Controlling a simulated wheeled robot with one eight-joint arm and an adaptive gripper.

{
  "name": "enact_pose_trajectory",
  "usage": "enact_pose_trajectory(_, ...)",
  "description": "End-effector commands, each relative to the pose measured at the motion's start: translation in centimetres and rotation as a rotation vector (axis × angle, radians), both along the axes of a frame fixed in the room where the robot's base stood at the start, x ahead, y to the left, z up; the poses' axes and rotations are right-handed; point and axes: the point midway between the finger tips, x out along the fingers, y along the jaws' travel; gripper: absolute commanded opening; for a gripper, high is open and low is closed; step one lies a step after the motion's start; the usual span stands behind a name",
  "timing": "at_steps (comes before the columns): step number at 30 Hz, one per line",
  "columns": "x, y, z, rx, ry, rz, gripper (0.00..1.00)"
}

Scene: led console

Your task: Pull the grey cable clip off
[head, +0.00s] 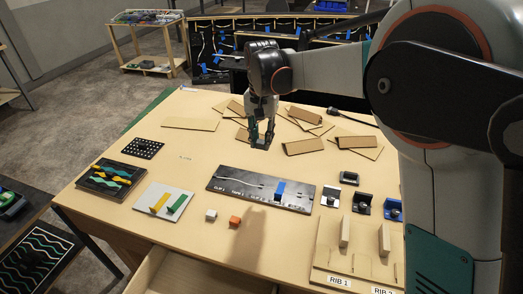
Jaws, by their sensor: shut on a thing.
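A dark panel (230,188) with small white lettering and a thin pale line lies on the table. A blue clip (279,190) stands on its right part. A whitish-grey block (211,215) and an orange block (234,221) sit on the table in front of the panel; I cannot tell whether the pale one is a cable clip. My gripper (260,137) points down beyond the panel's back edge in the picture, apart from the blue clip. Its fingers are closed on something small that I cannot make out. No grey clip shows clearly on the panel.
A light board (148,199) with yellow and green bars lies at the left. Black brackets (361,203) and a ribbed fixture (332,258) stand at the right. An open drawer (190,276) is at the front.

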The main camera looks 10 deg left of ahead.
Motion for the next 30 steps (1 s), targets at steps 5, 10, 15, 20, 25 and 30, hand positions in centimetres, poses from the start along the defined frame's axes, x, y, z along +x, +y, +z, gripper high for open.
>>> enact_pose_trajectory(5,0.0,0.0,1.8,0.000,0.000,0.000,0.14)
enact_pose_trajectory(10,0.0,0.0,3.0,0.000,0.000,0.000,0.14)
enact_pose_trajectory(15,0.0,0.0,4.0,0.000,0.000,0.000,0.14)
enact_pose_trajectory(20,0.0,0.0,5.0,0.000,0.000,0.000,0.14)
enact_pose_trajectory(25,0.0,0.0,6.0,0.000,0.000,0.000,0.14)
enact_pose_trajectory(30,0.0,0.0,6.0,0.000,0.000,0.000,0.14)
